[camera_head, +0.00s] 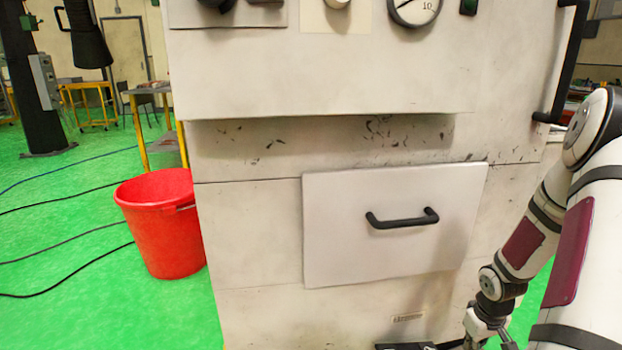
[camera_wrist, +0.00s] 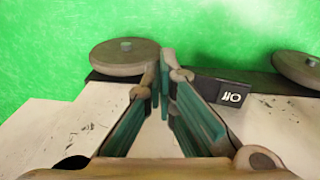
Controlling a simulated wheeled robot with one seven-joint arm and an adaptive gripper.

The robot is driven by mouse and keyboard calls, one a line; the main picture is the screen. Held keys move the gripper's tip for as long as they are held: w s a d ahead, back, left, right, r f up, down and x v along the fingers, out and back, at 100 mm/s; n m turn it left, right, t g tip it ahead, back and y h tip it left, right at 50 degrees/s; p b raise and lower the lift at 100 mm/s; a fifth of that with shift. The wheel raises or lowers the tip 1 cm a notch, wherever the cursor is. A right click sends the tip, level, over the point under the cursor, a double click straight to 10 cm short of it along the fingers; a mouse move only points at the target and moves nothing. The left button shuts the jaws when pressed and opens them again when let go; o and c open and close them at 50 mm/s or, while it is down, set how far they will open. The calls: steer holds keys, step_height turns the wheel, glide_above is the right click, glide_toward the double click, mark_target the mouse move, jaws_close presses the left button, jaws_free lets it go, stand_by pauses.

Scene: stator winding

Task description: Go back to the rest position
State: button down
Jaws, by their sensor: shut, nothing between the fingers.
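My gripper (camera_wrist: 166,88) is in the middle of the wrist view. Its two teal-padded fingers meet at the tips, shut with nothing between them. Beyond the fingertips is a black edge with an "Off" label (camera_wrist: 231,95) on a dark block just to their right. In the head view my arm (camera_head: 522,245) reaches down along the right side, in front of the off-white machine cabinet (camera_head: 250,230). The wrist is at the bottom right edge, and the fingers are mostly cut off there.
The cabinet has a drawer-like panel (camera_head: 340,240) with a black handle (camera_head: 402,219). A black vertical handle (camera_head: 567,65) is near my arm. A red bucket (camera_head: 165,225) stands left of the cabinet. Cables cross the green floor (camera_head: 70,240). Round discs (camera_wrist: 124,57) flank the fingers.

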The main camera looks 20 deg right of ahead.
steer(key=a+r+g+h, duration=0.1)
steer(key=a+r, duration=0.8)
steer(key=r, duration=0.4)
steer(key=a+r+h, duration=0.1)
steer(key=a+r, duration=0.7)
steer(key=r, duration=0.4)
steer(key=s+a+r+n+y, duration=0.15)
steer(key=s+a+r, duration=0.25)
steer(key=s+a, duration=0.5)
steer(key=s+a+r+y, duration=0.2)
steer(key=s+a+r, duration=0.2)
steer(key=s+a, duration=0.5)
step_height(320, 180, up, 34)
steer(key=w+a+t+p, duration=0.1)
steer(key=t+p, duration=0.3)
steer(key=p, duration=2.8)
steer(key=shift+w+a+f+n, duration=0.15)
steer(key=shift+w+a+n, duration=0.1)
steer(key=shift+w+n, duration=0.3)
steer(key=shift+w, duration=0.1)
